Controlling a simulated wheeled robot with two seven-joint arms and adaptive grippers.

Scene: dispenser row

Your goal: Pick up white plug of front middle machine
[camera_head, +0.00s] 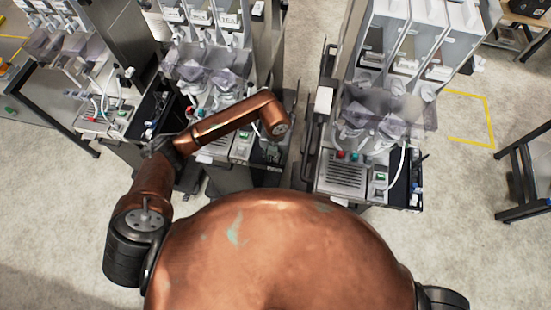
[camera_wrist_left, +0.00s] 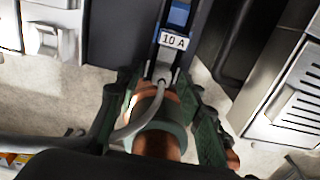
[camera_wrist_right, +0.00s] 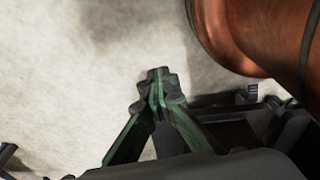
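In the left wrist view a pale plug (camera_wrist_left: 163,76) with a grey cable sits upright at a socket strip, just below a label reading 10 A (camera_wrist_left: 174,40). My left gripper (camera_wrist_left: 160,84) is open, its green fingers on either side of the plug with small gaps. In the head view my left arm reaches over the middle machine (camera_head: 215,90), and its wrist hides most of the gripper and the plug. My right gripper (camera_wrist_right: 156,80) is shut and empty above bare floor in the right wrist view.
Another dispenser machine (camera_head: 345,178) stands to the right, with a narrow gap between it and the middle one. A further machine (camera_head: 95,125) stands at the left. A dark-framed table (camera_head: 525,180) is at the far right. Open floor lies at right.

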